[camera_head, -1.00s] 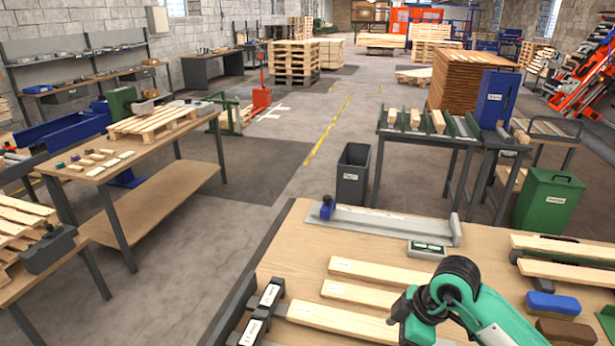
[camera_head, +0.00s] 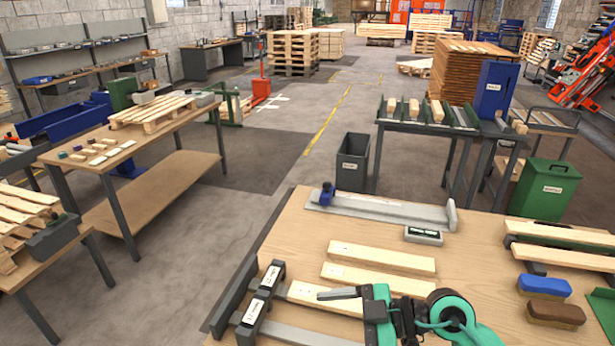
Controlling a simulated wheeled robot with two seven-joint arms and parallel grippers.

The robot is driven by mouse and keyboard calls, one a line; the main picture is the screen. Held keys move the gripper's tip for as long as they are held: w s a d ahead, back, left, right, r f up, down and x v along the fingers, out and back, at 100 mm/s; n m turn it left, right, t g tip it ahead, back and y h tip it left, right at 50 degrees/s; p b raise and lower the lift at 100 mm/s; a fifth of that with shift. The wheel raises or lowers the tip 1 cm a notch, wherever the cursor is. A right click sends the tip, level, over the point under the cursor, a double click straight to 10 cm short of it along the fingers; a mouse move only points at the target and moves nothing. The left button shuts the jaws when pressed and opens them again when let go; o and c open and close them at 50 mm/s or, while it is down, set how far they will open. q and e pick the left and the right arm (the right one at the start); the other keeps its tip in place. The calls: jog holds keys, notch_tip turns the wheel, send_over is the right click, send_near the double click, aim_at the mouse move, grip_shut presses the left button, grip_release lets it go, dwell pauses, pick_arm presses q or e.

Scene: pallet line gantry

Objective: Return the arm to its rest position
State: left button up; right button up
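My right arm comes in from the bottom right with teal and black links. Its gripper (camera_head: 340,294) points left, over the near ends of the pale wooden boards on the workbench (camera_head: 480,285). One thin dark grey finger shows clearly; the other cannot be made out, so I cannot tell the opening. No object shows in the gripper. My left arm and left gripper are not in view.
Pale boards (camera_head: 381,257) lie left of a blue-topped brush (camera_head: 544,286) and a brown block (camera_head: 556,315). A grey metal fixture (camera_head: 385,210) and small display box (camera_head: 423,235) lie at the back.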

notch_tip(320, 180, up, 8)
jog(key=m+t+y, duration=0.2)
jog(key=t+y, duration=0.3)
jog(key=t, duration=0.1)
jog(key=w+d+r+m+t+h, duration=0.2)
jog(key=w+d+m+t+h, duration=0.25)
jog(key=d+m+t, duration=0.55)
jog(key=s+d+f+m+h, duration=0.2)
jog(key=d+f+m+h, duration=0.7)
jog(key=f+h, duration=0.65)
jog(key=s+f+n+g, duration=0.3)
jog(key=s+f+g, duration=1.2)
jog(key=s, duration=0.5)
jog(key=s+f+x, duration=0.1)
jog(key=s+x, duration=0.3)
jog(key=x, duration=1.1)
jog(key=s+a+f+x, duration=0.1)
jog(key=s+x, duration=0.2)
jog(key=x, duration=1.3)
jog(key=s+d+f+g, duration=0.1)
jog(key=s+d+f, duration=0.2)
jog(key=s+f, duration=1.6)
jog(key=shift+s+d+f+n+g, duration=0.25)
jog(key=shift+s+n+g, duration=0.15)
jog(key=shift+s, duration=0.2)
